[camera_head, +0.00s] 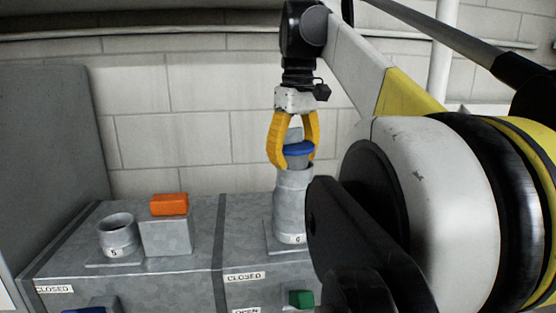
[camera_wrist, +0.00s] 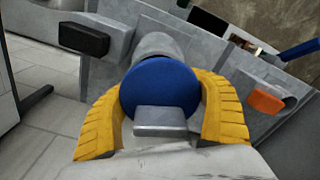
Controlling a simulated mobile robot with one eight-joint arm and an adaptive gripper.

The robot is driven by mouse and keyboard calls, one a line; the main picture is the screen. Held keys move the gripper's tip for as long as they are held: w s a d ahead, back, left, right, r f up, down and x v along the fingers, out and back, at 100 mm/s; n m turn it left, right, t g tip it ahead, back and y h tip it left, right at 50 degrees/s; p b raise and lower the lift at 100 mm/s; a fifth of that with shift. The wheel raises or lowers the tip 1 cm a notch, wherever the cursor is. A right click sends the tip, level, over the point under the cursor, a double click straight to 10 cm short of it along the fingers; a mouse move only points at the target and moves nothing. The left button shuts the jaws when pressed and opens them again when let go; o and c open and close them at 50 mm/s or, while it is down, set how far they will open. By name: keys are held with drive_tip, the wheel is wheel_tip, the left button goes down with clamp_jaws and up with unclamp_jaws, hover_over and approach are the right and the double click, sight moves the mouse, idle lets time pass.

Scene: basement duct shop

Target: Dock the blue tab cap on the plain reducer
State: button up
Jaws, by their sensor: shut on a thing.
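The blue tab cap (camera_head: 298,149) is a blue disc with a grey block-shaped tab on top; it also shows in the wrist view (camera_wrist: 160,88). My gripper (camera_head: 294,155) points down with its yellow fingers on either side of the cap and shut on it. Directly below stands a grey cylindrical duct piece (camera_head: 293,205) marked 6, apparently the plain reducer, upright on a square base. The cap is over its top, with a grey part below the blue disc reaching the rim. I cannot tell whether it is seated.
A short open grey collar (camera_head: 118,236) marked 5 stands left on the metal duct top (camera_head: 195,225). Beside it is a grey block with an orange top (camera_head: 169,204). A green handle (camera_head: 301,298) is on the front. My arm hides the right side.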

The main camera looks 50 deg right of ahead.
sight(296, 145)
drive_tip(key=shift+f, duration=0.3)
drive_tip(key=o, duration=1.3)
drive_tip(key=shift+a, duration=0.15)
drive_tip(key=shift+c, duration=0.2)
drive_tip(key=r+p, duration=0.1)
drive_tip(key=r, duration=0.1)
drive_tip(key=r+p, duration=0.1)
drive_tip(key=shift+d+r+p, duration=0.15)
drive_tip(key=shift+d+p, duration=0.1)
drive_tip(key=shift+p, duration=0.1)
drive_tip(key=r+p, duration=0.4)
drive_tip(key=r, duration=0.1)
drive_tip(key=r+p, duration=0.2)
drive_tip(key=shift+s+a+r, duration=0.1)
drive_tip(key=shift+s+r, duration=0.15)
drive_tip(key=shift+r, duration=0.15)
drive_tip(key=shift+f, duration=0.1)
